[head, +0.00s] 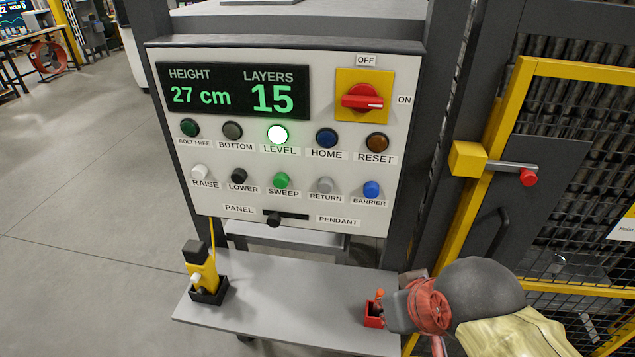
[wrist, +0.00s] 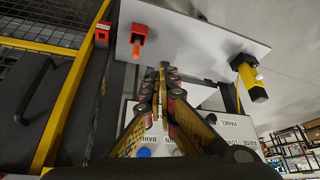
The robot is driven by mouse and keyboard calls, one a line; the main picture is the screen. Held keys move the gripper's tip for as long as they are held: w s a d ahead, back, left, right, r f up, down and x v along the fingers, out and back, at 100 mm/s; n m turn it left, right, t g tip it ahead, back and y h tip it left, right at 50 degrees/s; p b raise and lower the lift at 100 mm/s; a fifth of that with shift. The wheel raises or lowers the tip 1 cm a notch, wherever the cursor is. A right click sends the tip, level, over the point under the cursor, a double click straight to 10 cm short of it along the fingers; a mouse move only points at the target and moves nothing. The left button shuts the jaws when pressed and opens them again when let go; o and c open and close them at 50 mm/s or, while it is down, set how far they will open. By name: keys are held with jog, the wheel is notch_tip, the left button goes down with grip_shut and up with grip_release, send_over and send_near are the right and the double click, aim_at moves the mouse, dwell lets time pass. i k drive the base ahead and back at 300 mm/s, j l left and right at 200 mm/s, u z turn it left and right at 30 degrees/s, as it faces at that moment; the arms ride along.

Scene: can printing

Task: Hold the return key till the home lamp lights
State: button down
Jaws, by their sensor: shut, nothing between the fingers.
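The grey return key (head: 325,185) is in the lower key row of the white panel (head: 215,215), between the green sweep key (head: 281,181) and blue barrier key (head: 371,189). The home lamp (head: 326,139) is dark blue and unlit. The level lamp (head: 277,135) glows white-green. In the wrist view my gripper (wrist: 163,68) is shut and empty, with the panel beyond it, upside down. The blue barrier key (wrist: 143,152) shows beside the fingers; I cannot make out the return key there. In the head view my arm is at lower right, clear of the keys.
The display (head: 235,93) reads 27 cm and 15 layers. The red switch (head: 362,97) points to ON. The slide knob (head: 273,219) sits toward PANEL. Below, a shelf (head: 290,300) carries a yellow-and-black device (head: 200,272) and a red holder (head: 373,314). A yellow-framed gate (head: 500,120) stands at right.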

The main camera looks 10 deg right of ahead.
aim_at(324, 185)
jog(key=i+l, duration=0.1)
jog(key=l, duration=0.6)
jog(key=i+l, duration=0.1)
jog(key=l, duration=0.55)
jog(key=i+u, duration=0.05)
